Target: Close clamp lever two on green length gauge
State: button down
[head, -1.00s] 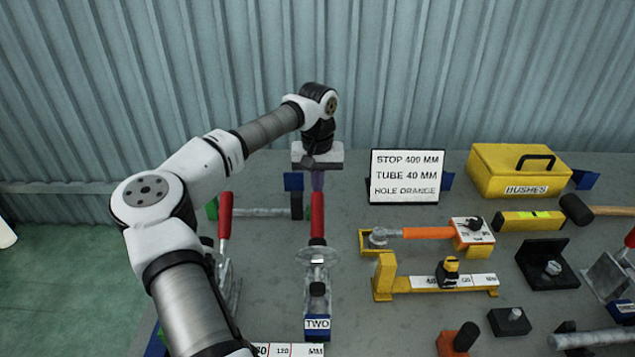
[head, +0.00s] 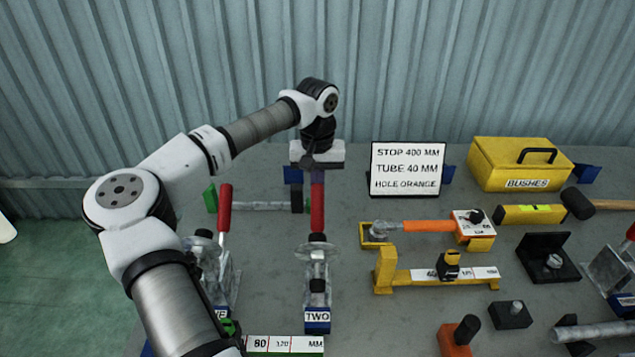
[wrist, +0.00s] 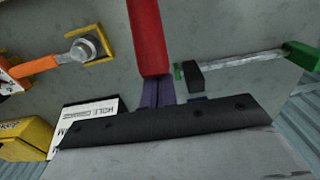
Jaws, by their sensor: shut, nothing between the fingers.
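Clamp two has a red lever handle (head: 317,208) standing up over its metal body and a blue-edged label TWO (head: 317,317). The green length gauge (head: 285,345) shows at the bottom edge with a white scale, partly hidden by my arm. My gripper (head: 318,177) is shut and empty, pointing down at the far end of the red handle. In the wrist view its purple fingers (wrist: 157,93) are right at the end of the red handle (wrist: 148,38); I cannot tell whether they touch.
A second clamp with a red handle (head: 225,210) stands to the left, partly behind my arm. A metal rod (head: 262,206) lies between the clamps. A sign (head: 408,168), a yellow bushes box (head: 520,165) and a yellow gauge (head: 430,276) are to the right.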

aim_at(317, 185)
jog(key=shift+s+r+p, duration=0.6)
jog(key=shift+s+r, duration=0.65)
jog(key=shift+s, duration=0.2)
jog(key=shift+s+r+p, duration=0.15)
jog(key=shift+s+r, duration=0.4)
jog(key=shift+s, duration=0.25)
jog(key=shift+s+r+p, duration=0.15)
jog(key=shift+s+r, duration=0.35)
jog(key=shift+s, duration=0.25)
jog(key=shift+s+r, duration=0.35)
jog(key=shift+s, duration=0.5)
jog(key=shift+s+r, duration=0.3)
jog(key=shift+s, duration=0.65)
